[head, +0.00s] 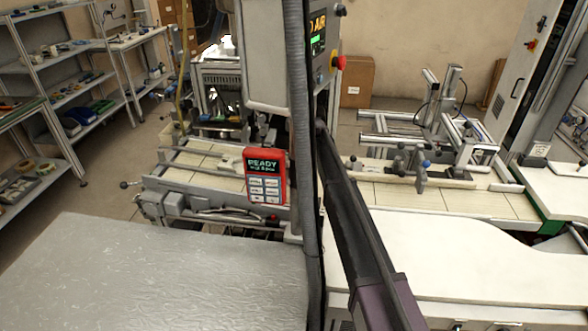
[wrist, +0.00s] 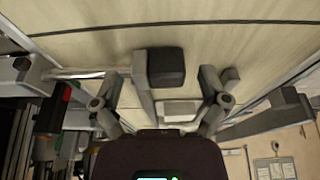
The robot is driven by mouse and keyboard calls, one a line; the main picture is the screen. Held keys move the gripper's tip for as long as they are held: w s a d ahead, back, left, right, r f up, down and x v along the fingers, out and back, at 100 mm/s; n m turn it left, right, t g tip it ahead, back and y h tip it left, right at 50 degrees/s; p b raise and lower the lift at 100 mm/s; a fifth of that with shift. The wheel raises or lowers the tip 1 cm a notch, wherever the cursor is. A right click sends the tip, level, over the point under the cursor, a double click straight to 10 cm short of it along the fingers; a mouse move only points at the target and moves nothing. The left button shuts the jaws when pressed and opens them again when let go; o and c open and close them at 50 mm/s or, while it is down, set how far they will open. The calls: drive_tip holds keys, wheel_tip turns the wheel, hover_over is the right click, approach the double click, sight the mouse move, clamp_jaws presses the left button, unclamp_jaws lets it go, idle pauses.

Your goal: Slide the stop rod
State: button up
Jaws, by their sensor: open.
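In the wrist view my gripper (wrist: 160,88) is open, with one finger on each side of a dark block (wrist: 166,68) on a grey bracket (wrist: 143,88). I see no contact between the fingers and the block. A bright metal rod (wrist: 75,74) runs in from the left, behind the left finger. I cannot tell for sure which of these parts is the stop rod. In the head view my gripper cannot be made out; my dark arm link crosses the middle and hides part of the machine.
A pale-topped conveyor machine (head: 400,200) spans the middle, with a red READY panel (head: 265,176) at its front. A metal frame fixture (head: 455,130) stands on its right part. A grey table (head: 170,275) is at front left. Shelves (head: 60,90) stand far left.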

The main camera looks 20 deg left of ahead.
clamp_jaws()
drive_tip(key=shift+w+a, duration=0.25)
drive_tip(key=shift+w, duration=0.8)
drive_tip(key=shift+w+a, duration=0.25)
drive_tip(key=shift+w, duration=0.8)
unclamp_jaws()
drive_tip(key=shift+s, duration=0.2)
